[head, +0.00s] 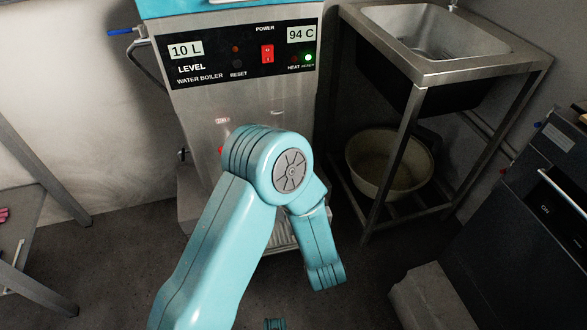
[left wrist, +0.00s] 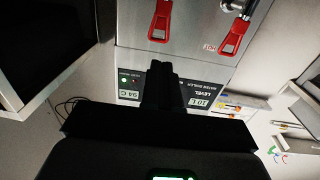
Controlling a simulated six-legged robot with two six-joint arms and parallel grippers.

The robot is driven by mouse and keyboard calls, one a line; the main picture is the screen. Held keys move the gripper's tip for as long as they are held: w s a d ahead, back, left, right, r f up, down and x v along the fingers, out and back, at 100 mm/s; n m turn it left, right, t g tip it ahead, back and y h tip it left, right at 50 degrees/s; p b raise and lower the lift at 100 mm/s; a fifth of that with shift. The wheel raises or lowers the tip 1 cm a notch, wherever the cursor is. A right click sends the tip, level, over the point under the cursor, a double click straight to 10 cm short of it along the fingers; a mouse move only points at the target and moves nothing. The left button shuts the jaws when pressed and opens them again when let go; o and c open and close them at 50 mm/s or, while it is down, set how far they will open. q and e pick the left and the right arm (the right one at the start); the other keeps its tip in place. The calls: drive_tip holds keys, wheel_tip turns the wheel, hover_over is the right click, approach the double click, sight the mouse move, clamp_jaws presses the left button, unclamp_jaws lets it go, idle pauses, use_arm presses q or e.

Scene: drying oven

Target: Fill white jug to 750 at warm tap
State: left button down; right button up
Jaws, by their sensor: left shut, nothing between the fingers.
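No white jug shows in either view. The water boiler (head: 190,110) stands ahead, its panel reading 10 L and 94 C, with a green light lit. The left wrist view shows the boiler upside down, with two red tap levers (left wrist: 160,22) (left wrist: 231,36); I cannot tell which is the warm tap. In the head view my left arm hides most of the boiler's lower front. My left gripper (left wrist: 163,80) is shut and empty, its dark fingers in front of the boiler's panel in the left wrist view. My right gripper is not in view.
A steel sink (head: 425,32) on a frame stands right of the boiler, with a round cream basin (head: 372,180) on its lower shelf. A dark appliance (head: 530,200) stands at the right edge. A blue-handled valve (head: 122,31) sticks out left of the boiler.

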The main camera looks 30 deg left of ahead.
use_arm(q)
drive_tip(key=b+x, duration=0.3)
drive_tip(key=x, duration=1)
drive_tip(key=shift+w, duration=0.15)
drive_tip(key=g+h+p, duration=0.1)
drive_tip(key=p, duration=0.3)
drive_tip(key=w+a+r+g+h+p, duration=0.1)
drive_tip(key=p, duration=0.3)
drive_tip(key=a+g+h+p, duration=0.1)
drive_tip(key=h+p, duration=0.1)
drive_tip(key=p, duration=0.2)
drive_tip(key=shift+w+r+g, duration=0.3)
drive_tip(key=shift+w+r, duration=0.1)
drive_tip(key=shift+w+a+f, duration=0.1)
drive_tip(key=shift+f, duration=0.3)
idle(4.5)
